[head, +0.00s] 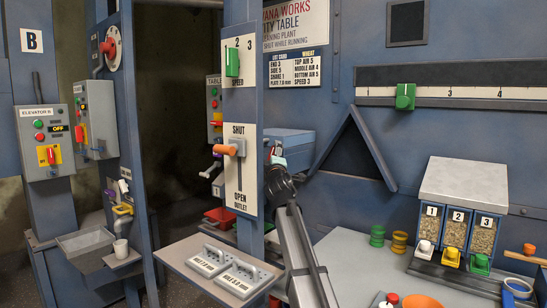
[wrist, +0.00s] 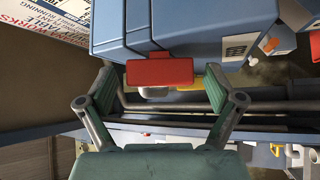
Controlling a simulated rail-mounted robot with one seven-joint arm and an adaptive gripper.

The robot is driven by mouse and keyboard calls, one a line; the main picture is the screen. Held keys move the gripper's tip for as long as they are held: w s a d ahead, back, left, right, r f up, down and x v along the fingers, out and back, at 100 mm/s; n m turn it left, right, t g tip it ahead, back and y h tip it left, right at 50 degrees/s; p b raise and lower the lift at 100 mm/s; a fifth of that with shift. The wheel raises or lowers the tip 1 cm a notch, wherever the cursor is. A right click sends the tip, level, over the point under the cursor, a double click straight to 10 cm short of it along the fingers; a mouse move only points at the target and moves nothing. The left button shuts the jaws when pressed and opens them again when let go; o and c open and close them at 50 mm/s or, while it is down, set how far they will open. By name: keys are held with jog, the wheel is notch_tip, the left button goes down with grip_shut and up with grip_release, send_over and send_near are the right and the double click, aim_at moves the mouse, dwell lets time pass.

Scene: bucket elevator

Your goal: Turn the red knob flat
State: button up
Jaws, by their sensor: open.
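Several red knobs show in the head view, and I cannot tell which one is meant. One red knob (head: 51,155) stands upright on a yellow plate on the ELEVATOR B box at the left. A second red knob (head: 80,134) is on the grey box beside it. In the wrist view a red block (wrist: 158,72) lies against a blue housing, between and beyond the fingertips, with a gap to each. My gripper (wrist: 160,98) is open and empty. In the head view my gripper (head: 275,156) is small and partly hidden, just right of the SHUT/OPEN outlet plate.
The blue post with the outlet plate (head: 240,168) and its orange lever (head: 231,149) stands close left of my gripper. A blue hopper (head: 290,143) is behind it. A bench with sample bins (head: 461,215) is at the right.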

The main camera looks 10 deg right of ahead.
jog(key=v, duration=0.7)
jog(key=shift+s, duration=0.3)
